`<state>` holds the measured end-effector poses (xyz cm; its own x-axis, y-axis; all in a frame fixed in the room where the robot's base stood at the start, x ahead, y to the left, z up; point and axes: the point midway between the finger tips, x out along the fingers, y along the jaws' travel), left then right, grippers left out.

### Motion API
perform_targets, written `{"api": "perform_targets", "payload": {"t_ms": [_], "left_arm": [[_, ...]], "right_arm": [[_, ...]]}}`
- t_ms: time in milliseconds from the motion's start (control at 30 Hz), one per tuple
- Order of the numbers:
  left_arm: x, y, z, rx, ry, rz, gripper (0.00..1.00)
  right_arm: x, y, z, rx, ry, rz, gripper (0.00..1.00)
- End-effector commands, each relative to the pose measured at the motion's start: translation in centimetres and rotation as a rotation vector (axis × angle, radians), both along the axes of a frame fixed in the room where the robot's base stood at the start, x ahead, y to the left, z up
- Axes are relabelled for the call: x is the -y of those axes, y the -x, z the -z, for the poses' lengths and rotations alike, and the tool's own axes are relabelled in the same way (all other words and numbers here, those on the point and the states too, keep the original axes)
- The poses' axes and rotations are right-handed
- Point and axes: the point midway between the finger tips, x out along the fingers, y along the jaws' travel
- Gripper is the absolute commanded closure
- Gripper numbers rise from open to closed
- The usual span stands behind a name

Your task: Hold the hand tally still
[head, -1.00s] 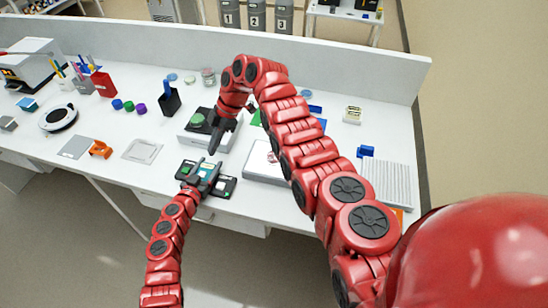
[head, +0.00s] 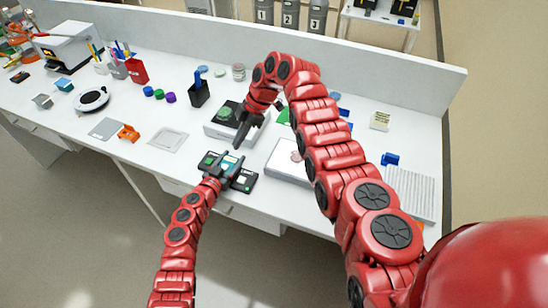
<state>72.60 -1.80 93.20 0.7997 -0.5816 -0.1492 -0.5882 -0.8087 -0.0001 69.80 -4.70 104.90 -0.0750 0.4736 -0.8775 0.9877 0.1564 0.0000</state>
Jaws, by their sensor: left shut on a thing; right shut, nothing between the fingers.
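The hand tally appears to be the dark, flat device with green, teal and white patches (head: 245,183) near the bench's front edge. My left gripper (head: 229,162) is shut on its middle, its fingers covering part of the top. My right gripper (head: 238,143) is shut and empty, pointing down just above and behind the device. I cannot tell whether its tip touches anything. The device's readout is too small to make out.
A pale box with a green-topped dark unit (head: 226,113) stands behind the device. A white tray (head: 283,170) lies to the right, partly behind my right arm. A grey square plate (head: 167,139) and an orange piece (head: 128,133) lie left.

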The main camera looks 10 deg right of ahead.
Motion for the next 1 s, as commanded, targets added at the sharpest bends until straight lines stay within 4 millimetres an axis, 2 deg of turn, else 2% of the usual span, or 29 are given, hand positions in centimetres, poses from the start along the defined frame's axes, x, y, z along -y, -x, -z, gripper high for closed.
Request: {"api": "perform_targets", "payload": {"t_ms": [167, 267, 367, 500, 667, 867, 1000], "left_arm": [[0.0, 0.0, 0.0, 0.0, 0.0, 0.0, 0.95], [0.0, 0.0, 0.0, 0.0, 0.0, 0.0, 0.95], [0.0, 0.0, 0.0, 0.0, 0.0, 0.0, 0.95], [0.0, 0.0, 0.0, 0.0, 0.0, 0.0, 0.95], [0.0, 0.0, 0.0, 0.0, 0.0, 0.0, 0.95], [0.0, 0.0, 0.0, 0.0, 0.0, 0.0, 0.95], [0.0, 0.0, 0.0, 0.0, 0.0, 0.0, 0.95]], "right_arm": [[-0.4, -0.1, 0.3, -0.014, 0.015, 0.046, 1.0], [-1.2, -0.1, 1.1, -0.046, 0.044, 0.152, 1.0], [-2.6, -0.4, 1.7, -0.085, 0.073, 0.329, 1.0], [-4.9, -0.6, 2.3, -0.158, 0.082, 0.652, 1.0], [-7.3, -0.7, 2.0, -0.262, 0.017, 1.046, 1.0], [-9.3, -0.5, 0.5, -0.468, -0.159, 1.551, 1.0], [-9.5, -0.1, -0.8, -0.687, -0.331, 1.904, 1.0]]}}
